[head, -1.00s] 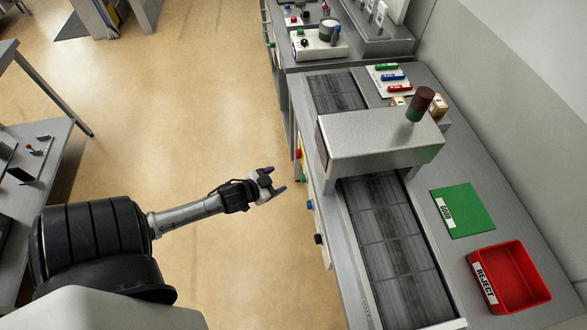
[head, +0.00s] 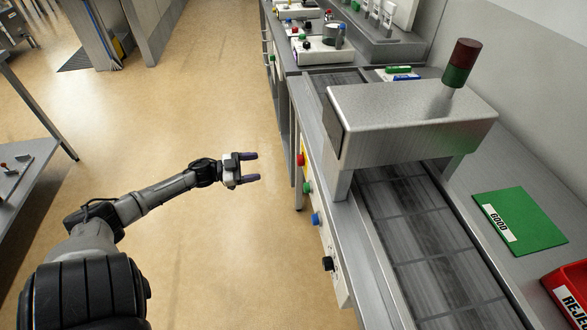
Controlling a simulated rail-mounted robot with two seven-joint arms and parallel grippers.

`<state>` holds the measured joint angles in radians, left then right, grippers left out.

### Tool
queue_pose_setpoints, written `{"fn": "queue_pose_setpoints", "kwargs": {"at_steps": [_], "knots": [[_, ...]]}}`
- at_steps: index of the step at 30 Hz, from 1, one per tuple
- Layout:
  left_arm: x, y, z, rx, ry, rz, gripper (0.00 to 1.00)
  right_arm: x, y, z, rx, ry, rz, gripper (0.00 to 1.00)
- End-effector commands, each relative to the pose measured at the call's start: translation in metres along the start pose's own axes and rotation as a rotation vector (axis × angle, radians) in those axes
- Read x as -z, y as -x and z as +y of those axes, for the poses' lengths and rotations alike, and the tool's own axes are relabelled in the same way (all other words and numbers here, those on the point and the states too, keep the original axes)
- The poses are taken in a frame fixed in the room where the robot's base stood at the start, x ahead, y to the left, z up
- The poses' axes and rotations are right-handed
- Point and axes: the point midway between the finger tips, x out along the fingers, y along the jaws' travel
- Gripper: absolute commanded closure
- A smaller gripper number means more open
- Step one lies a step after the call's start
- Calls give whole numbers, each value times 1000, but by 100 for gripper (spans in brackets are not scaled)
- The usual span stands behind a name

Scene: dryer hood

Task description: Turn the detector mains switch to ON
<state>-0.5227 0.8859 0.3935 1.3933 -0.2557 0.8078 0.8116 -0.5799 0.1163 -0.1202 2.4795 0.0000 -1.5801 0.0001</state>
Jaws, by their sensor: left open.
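The detector hood (head: 410,122) is a grey box straddling the conveyor (head: 430,235). On the side panel facing the aisle sit a red button (head: 300,160), a green button (head: 307,188), a blue button (head: 316,219) and a black knob (head: 328,264). The black knob may be the mains switch; its label and setting are too small to read. My left gripper (head: 251,168) is open and empty over the aisle, left of the panel and apart from it. Its fingers point right, towards the panel. My right gripper is not in view.
A dark red and green beacon (head: 461,63) stands on the hood. A green GOOD mat (head: 520,222) and a red REJECT bin (head: 570,295) lie right of the conveyor. Another bench (head: 35,165) is at the left. The floor between is clear.

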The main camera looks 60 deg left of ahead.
Motion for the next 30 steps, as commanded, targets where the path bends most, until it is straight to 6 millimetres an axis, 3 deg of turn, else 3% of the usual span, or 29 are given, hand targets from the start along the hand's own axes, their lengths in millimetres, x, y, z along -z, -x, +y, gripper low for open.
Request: {"fn": "queue_pose_setpoints", "kwargs": {"at_steps": [5, 18, 30], "knots": [[-2, -20, 0, -7, -1, 8, 33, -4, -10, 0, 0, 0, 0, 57], [-2, -100, 0, -5, -2, 7, 33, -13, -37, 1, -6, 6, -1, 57], [0, -133, 1, -5, 0, 4, 33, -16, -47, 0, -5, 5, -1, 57]]}}
